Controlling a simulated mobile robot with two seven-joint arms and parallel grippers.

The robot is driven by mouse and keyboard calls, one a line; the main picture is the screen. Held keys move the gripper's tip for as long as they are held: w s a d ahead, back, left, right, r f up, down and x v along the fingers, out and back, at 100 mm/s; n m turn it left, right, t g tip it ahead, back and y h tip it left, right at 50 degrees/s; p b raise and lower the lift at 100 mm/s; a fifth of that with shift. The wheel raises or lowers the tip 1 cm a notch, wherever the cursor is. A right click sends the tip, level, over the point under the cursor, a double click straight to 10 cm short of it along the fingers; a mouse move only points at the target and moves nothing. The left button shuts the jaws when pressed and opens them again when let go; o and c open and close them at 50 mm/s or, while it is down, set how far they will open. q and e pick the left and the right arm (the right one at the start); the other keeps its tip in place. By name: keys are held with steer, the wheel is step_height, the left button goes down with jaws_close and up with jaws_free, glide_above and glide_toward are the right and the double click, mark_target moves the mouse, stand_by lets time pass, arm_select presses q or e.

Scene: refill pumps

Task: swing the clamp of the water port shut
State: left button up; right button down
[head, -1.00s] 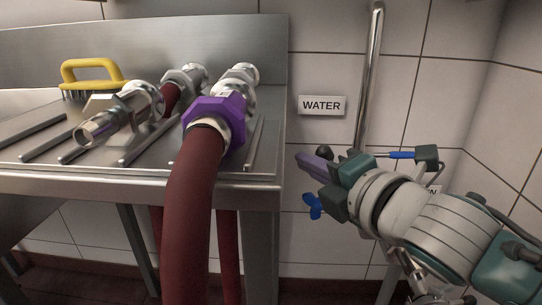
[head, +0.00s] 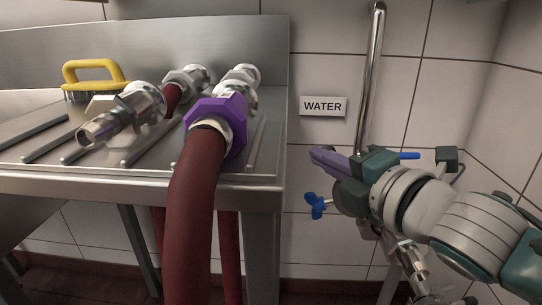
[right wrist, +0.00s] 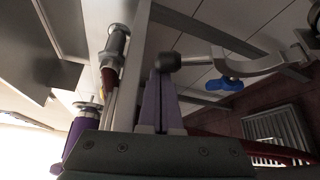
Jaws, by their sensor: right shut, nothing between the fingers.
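My right gripper (head: 320,158) is shut and empty, its purple fingers together below the WATER label (head: 323,106). In the head view my gripper and wrist hide most of the water port and its clamp. A blue wing nut (head: 316,206) shows just below the fingers. In the right wrist view the shut fingers (right wrist: 160,85) point at a dark ball knob (right wrist: 167,62) on a curved grey metal piece (right wrist: 255,66); knob and fingertips look very close, but I cannot tell if they touch. The wing nut (right wrist: 225,83) hangs beside that piece. My left gripper is not in view.
A steel drain table (head: 140,178) at the left holds metal hose fittings, a purple-collared red hose (head: 215,115) and a yellow brush (head: 92,75). A vertical steel pipe (head: 373,70) runs up the tiled wall. A blue handle (head: 408,156) shows behind my wrist.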

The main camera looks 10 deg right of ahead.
steer(key=shift+d, duration=0.15)
steer(key=s+d+m+t+b, duration=0.2)
steer(key=d+m+t+b, duration=0.1)
steer(key=d+m, duration=0.25)
steer(key=s+d+m+t+b, duration=0.2)
steer(key=d+m+b, duration=0.2)
steer(key=d, duration=0.3)
steer(key=s+d+f+m+t+h+b, duration=0.1)
steer(key=d+f+m+h+b, duration=0.8)
steer(key=m, duration=0.9)
steer(key=shift+s+d+f+t+h+b, duration=0.25)
steer(key=shift+s+t+h+b, duration=0.15)
steer(key=shift+s+h+b, duration=0.45)
steer(key=shift+w, duration=0.2)
